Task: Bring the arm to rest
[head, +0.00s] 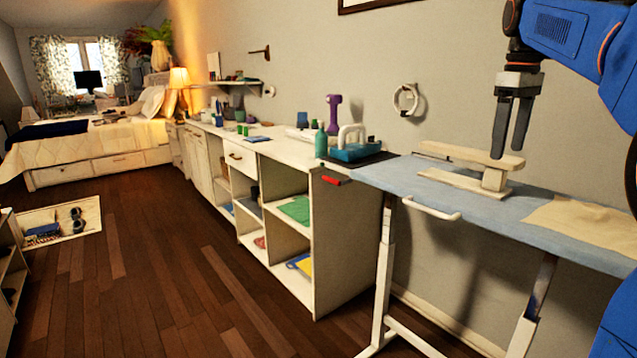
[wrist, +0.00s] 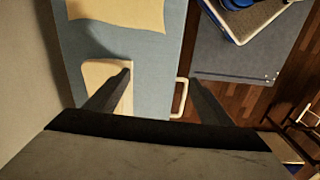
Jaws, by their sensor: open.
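My gripper (head: 510,128) hangs from my blue arm at the upper right of the head view, fingers pointing down. Its two dark fingers are apart with nothing between them. It is above a light-blue ironing table (head: 400,177), in front of the grey wall. In the wrist view the two fingers of my gripper (wrist: 163,82) show apart, over the blue table top (wrist: 152,60) and its edge. A small pale wooden sleeve board (head: 492,178) stands on the table below and behind the fingers; it also shows in the wrist view (wrist: 104,75).
A beige cloth (head: 590,222) lies on the table's right part. A white handle (head: 431,209) sticks out at the table's front edge. A white shelf unit (head: 335,245) with an iron in a blue holder (head: 352,150) stands to the left. The wooden floor (head: 150,280) is mostly clear.

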